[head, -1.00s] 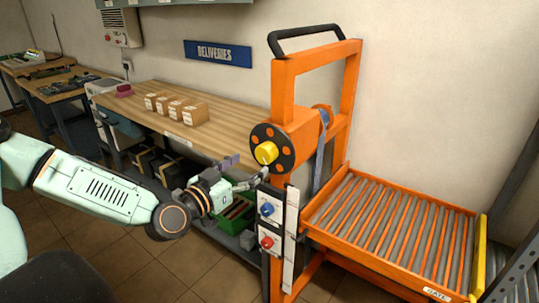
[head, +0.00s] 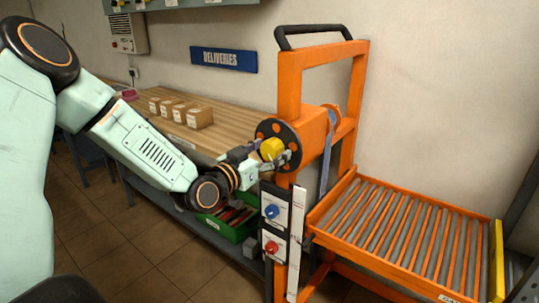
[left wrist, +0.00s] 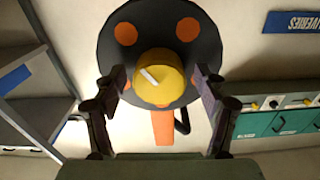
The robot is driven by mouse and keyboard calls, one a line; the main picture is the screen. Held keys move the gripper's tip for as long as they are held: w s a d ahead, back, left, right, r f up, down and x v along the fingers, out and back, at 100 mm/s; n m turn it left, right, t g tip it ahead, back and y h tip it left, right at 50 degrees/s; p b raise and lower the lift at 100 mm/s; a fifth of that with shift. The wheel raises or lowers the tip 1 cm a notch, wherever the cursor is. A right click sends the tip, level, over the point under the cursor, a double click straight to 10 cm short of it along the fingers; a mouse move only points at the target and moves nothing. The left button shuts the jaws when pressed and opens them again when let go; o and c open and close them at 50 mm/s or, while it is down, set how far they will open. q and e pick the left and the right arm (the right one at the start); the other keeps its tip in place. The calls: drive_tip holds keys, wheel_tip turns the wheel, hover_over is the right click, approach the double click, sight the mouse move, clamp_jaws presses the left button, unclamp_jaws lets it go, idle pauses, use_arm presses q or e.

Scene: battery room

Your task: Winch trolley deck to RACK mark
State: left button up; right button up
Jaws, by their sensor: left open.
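The orange trolley (head: 289,88) stands right of centre in the head view. Its roller deck (head: 400,238) has a yellow gate (head: 497,262) at the right end. The winch is a black disc with orange spots and a yellow hub knob (head: 271,149). My left gripper (head: 268,155) is open, with its fingers on either side of the yellow knob. In the left wrist view the knob (left wrist: 160,75) with a white line lies between and beyond the fingertips, in front of the black disc (left wrist: 118,45); contact cannot be told. A blue strap (head: 326,155) hangs behind the winch. My right gripper is not visible.
A blue knob (head: 271,211) and a red knob (head: 271,248) sit on plates on the trolley post, beside a white vertical scale (head: 296,245). A wooden bench (head: 225,133) with several small boxes (head: 199,117) stands behind my left arm. A green crate (head: 228,229) is below.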

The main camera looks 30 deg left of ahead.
use_arm(q)
drive_tip(key=shift+w, duration=0.15)
drive_tip(key=shift+c, duration=0.3)
drive_tip(key=c, duration=1.1)
